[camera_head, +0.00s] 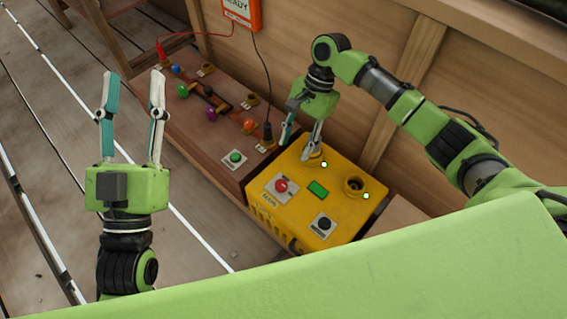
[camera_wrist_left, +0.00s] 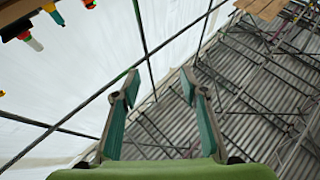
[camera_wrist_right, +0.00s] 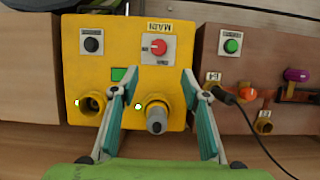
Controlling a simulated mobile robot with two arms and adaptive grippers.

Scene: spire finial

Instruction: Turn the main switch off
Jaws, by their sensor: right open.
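The yellow box (camera_head: 262,213) carries the main switch (camera_head: 281,186), a red round control on a white plate. In the right wrist view the main switch (camera_wrist_right: 158,47) sits beside an upside-down MAIN label (camera_wrist_right: 159,29). My right gripper (camera_head: 299,142) is open above the far edge of the box. In the right wrist view its fingers (camera_wrist_right: 154,87) stand apart on either side of a grey plug (camera_wrist_right: 156,122) in a socket; contact cannot be told. The switch lies beyond the fingertips. My left gripper (camera_head: 133,76) is open, empty and raised away from the box; its fingers (camera_wrist_left: 160,84) are also apart in its wrist view.
The box also has a black knob (camera_head: 323,224), a green display (camera_head: 318,189) and an empty socket (camera_head: 354,185). A brown panel (camera_head: 190,130) beside it holds a green button (camera_head: 235,157), coloured plugs and cables. A wooden wall (camera_head: 330,90) stands behind.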

